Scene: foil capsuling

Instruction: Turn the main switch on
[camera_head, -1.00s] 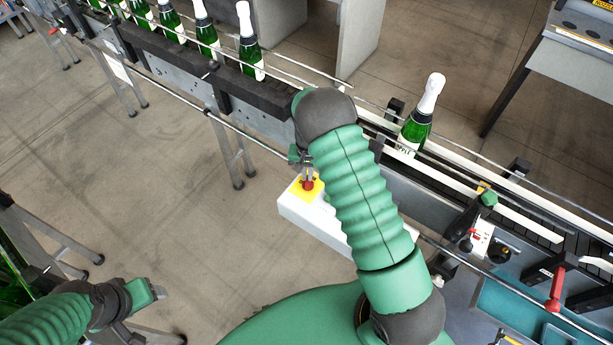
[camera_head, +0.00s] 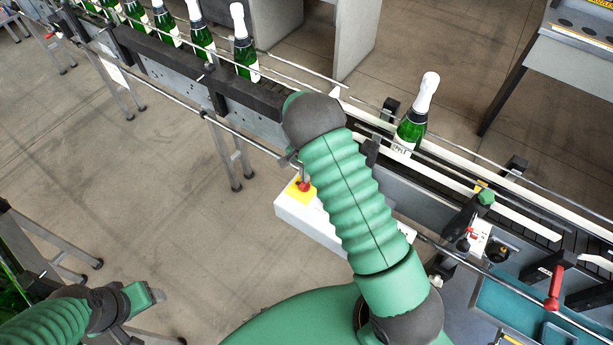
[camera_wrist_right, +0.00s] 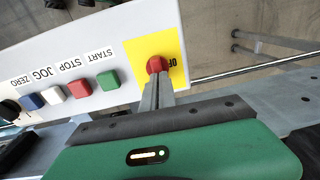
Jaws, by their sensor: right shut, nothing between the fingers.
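The red switch knob (camera_wrist_right: 156,64) sits on a yellow plate (camera_wrist_right: 142,48) at one end of a white control box (camera_wrist_right: 75,50). Part of a label reading "OF" shows beside the knob in the right wrist view. In the head view the red knob (camera_head: 304,187) shows just below my right gripper (camera_head: 304,176). My right gripper (camera_wrist_right: 156,80) is shut with nothing between its fingers, and its tips are at the knob, overlapping its lower edge; I cannot tell whether they touch. My left gripper (camera_head: 152,294) is at lower left, away from the box; its finger gap is unclear.
Green START (camera_wrist_right: 107,80), red STOP (camera_wrist_right: 79,88), white JOG (camera_wrist_right: 53,96) and blue ZERO (camera_wrist_right: 31,101) buttons line the box. The conveyor (camera_head: 240,90) with green bottles (camera_head: 245,55) runs behind my right arm. Open floor lies left of the box.

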